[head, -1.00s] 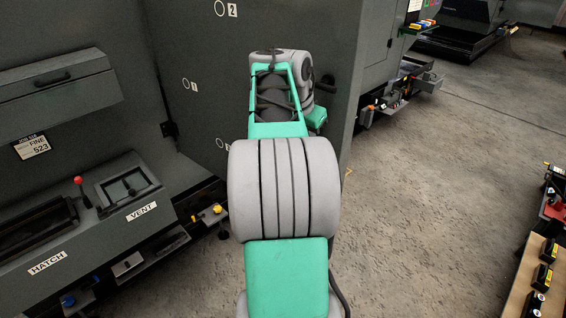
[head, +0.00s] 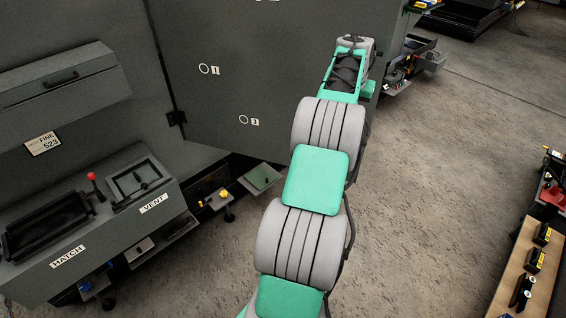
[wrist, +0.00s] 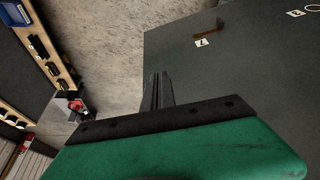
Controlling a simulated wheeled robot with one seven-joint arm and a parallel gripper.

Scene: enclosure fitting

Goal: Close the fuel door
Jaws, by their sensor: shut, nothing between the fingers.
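A large dark grey door panel (head: 275,65) stands open, hinged at its left edge, with numbered circles on its face. No label reading fuel shows, so I cannot confirm it is the fuel door. In the wrist view a grey panel (wrist: 240,85) with number tags and a reddish-brown handle (wrist: 207,32) fills the right side. My gripper (wrist: 160,80) is shut and empty, its fingers alongside that panel's left edge. I cannot tell if they touch it. In the head view my arm reaches past the panel's right edge, and the fingers are hidden.
A grey cabinet with an open HATCH bin (head: 48,228) and a VENT box (head: 136,182) stands at left, with a red-knobbed lever (head: 93,180). Small shelves stick out below. A wooden bench (head: 510,270) with black items is at right. The concrete floor (head: 420,170) between is clear.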

